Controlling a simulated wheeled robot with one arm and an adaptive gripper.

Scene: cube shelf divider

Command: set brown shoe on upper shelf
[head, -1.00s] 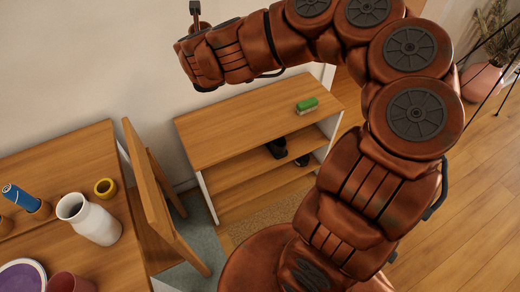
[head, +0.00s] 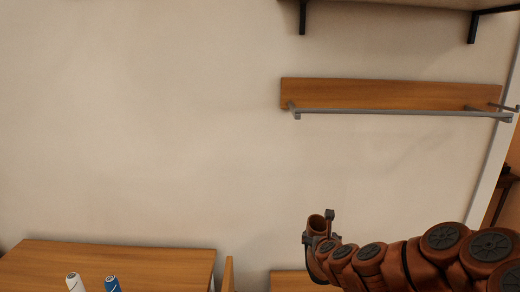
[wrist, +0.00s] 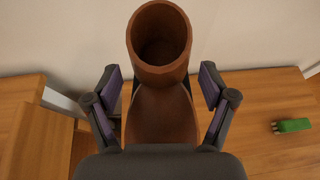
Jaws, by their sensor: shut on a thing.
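The brown shoe (wrist: 160,75) is boot-like, with a round open top facing the wrist camera. My gripper (wrist: 160,92) is shut on it, one finger on each side. In the head view, the shoe's open top (head: 317,222) shows at the end of my arm, with my gripper (head: 325,232) partly hidden around it, in front of the wall. A wooden shelf (head: 410,3) on black brackets crosses the top right edge of the head view, well above my gripper. Only its underside and edge show.
A wooden wall board with a metal rail (head: 400,111) lies between my gripper and the high shelf. A bench top with a green brush (wrist: 292,125) lies below. A table (head: 120,262) with bottles stands at lower left. The wall's middle is clear.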

